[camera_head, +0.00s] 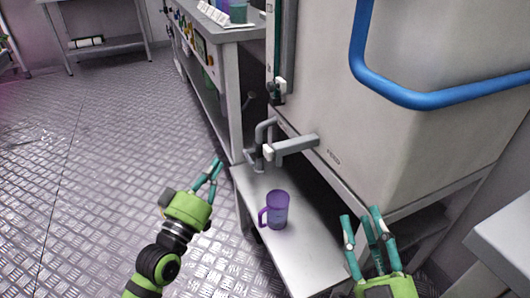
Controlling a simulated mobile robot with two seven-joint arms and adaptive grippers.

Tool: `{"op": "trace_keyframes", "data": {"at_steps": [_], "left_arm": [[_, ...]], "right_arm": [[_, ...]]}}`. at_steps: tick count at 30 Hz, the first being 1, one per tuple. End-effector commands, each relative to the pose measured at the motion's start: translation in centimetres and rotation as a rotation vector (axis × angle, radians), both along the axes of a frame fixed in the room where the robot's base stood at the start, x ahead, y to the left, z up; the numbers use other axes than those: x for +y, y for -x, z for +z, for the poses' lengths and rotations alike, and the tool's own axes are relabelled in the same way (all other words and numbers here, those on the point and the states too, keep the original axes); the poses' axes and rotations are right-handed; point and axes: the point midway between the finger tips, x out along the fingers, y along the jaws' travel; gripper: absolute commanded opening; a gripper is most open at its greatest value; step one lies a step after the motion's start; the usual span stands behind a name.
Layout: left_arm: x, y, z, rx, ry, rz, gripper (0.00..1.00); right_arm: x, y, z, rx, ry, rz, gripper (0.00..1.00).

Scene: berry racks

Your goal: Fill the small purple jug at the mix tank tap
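The small purple jug (277,210) stands upright on a low grey shelf (300,252) below the mix tank, its handle toward the left. The mix tank (400,130) is a large beige box on the right. Its grey tap (265,150) juts out at the tank's lower left corner, behind the jug and above the shelf. The jug is apart from the tap's spout, a little nearer to me. My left gripper (214,172) is left of the shelf, empty, with its fingers a little apart. My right gripper (368,222) is right of the jug, empty, with its fingers spread.
A blue pipe rail (420,99) runs across the tank's front. A metal workbench (225,35) with bottles and a white rack stands behind. A grey surface (505,235) edges in at right. The metal floor (90,170) at left is clear.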

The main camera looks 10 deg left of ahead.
Motion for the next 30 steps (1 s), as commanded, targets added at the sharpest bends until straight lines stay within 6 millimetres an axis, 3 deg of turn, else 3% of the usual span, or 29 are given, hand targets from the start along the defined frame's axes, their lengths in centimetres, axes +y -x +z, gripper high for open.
{"op": "trace_keyframes", "data": {"at_steps": [8, 14, 22, 30], "left_arm": [[-2.6, -1.7, 0.1, -0.001, 0.004, -0.001, 0.0], [-5.0, -3.3, 0.0, -0.001, 0.004, -0.001, 0.0], [-6.8, -4.6, 0.0, 0.0, 0.001, 0.0, 0.0], [-7.2, -4.8, 0.0, 0.001, -0.001, 0.0, 0.0]], "right_arm": [[0.1, 0.2, 0.4, -0.023, -0.007, 0.004, 0.4], [0.4, 1.0, 2.0, -0.113, -0.032, 0.021, 0.4], [-0.1, -0.1, -0.2, 0.015, 0.004, -0.003, 0.4], [-0.2, -0.4, -0.8, 0.043, 0.012, -0.008, 0.4]]}}
